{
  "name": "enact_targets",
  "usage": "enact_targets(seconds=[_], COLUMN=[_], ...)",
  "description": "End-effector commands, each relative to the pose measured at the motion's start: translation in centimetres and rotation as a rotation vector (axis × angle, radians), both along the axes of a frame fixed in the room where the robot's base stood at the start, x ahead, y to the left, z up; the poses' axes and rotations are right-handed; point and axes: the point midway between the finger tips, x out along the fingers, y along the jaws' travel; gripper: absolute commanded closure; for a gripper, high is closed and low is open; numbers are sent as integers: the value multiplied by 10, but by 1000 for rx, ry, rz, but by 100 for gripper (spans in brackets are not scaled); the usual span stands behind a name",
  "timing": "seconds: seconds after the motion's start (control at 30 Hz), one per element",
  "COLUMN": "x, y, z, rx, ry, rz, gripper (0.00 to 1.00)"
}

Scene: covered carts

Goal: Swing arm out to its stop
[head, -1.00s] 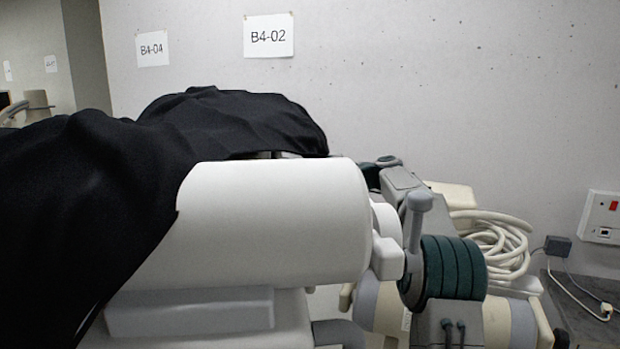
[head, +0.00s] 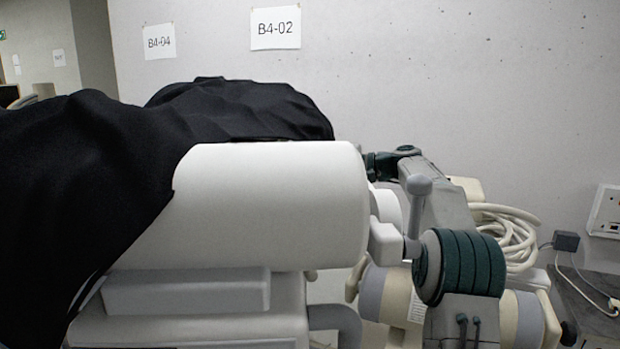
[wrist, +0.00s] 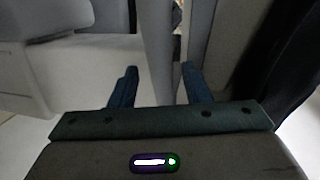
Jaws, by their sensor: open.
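A white drum-shaped unit (head: 265,200) stands in the head view, partly under a black cover (head: 75,185). At its right end a pale block (head: 386,240) meets a short grey lever (head: 416,210) with a rounded knob on top, standing upright. In the wrist view my gripper (wrist: 160,86) is open, with one blue finger on each side. A grey upright bar (wrist: 157,45) shows between the fingers; I cannot tell whether they touch it or whether it is the same lever. In the head view my fingers are hidden behind the drum's right end.
Coiled cream hose (head: 512,235) lies at the right. A wall box (head: 606,212) and a small grey plug box (head: 566,241) with cables are beyond it. The wall behind carries paper labels (head: 276,28). Dark cloth (wrist: 290,55) hangs close at right in the wrist view.

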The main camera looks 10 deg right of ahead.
Motion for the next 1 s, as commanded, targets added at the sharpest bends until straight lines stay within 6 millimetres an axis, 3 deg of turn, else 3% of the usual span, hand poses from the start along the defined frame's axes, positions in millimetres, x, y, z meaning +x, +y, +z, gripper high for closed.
enact_targets(seconds=[0.1, 0.4, 0.6, 1.0], x=[-12, -36, -42, -42], y=[-28, -75, -86, -86], z=[2, 14, 16, 17], rx=[-3, -1, -2, -2], ry=[-2, 2, 3, 3], rz=[-4, 6, 9, 9], gripper=[57, 57, 57, 57])
